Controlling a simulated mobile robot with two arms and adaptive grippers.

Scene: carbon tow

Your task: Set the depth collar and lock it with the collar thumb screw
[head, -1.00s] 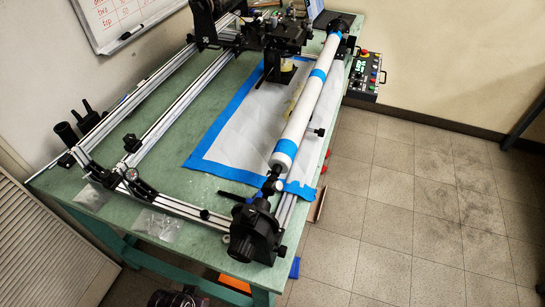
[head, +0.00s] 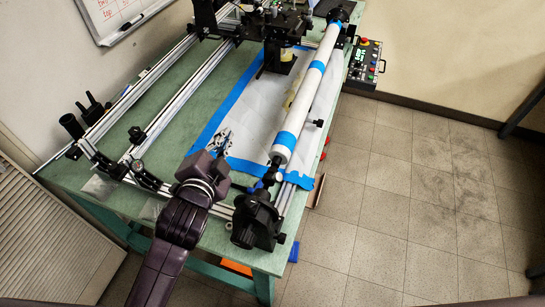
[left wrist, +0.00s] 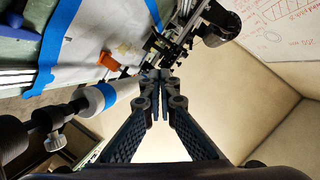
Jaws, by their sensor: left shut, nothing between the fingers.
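My left gripper (head: 224,136) reaches in from the bottom of the head view, above the bench between the rails and the white roller. Its fingers are shut and empty; the closed tips also show in the left wrist view (left wrist: 158,76). The white roller (head: 311,95) with blue bands lies to the right of the gripper, apart from it. Dark shaft fittings (head: 271,175) sit at its near end. In the left wrist view a small pale knob (left wrist: 55,143) stands on the dark shaft. I cannot tell for certain which fitting is the depth collar or its thumb screw.
The black end mount (head: 256,220) stands at the bench's near right corner. Metal rails (head: 165,95) run along the left. A blue-bordered white sheet (head: 240,135) covers the middle of the green bench. A control box (head: 364,62) hangs at the right edge.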

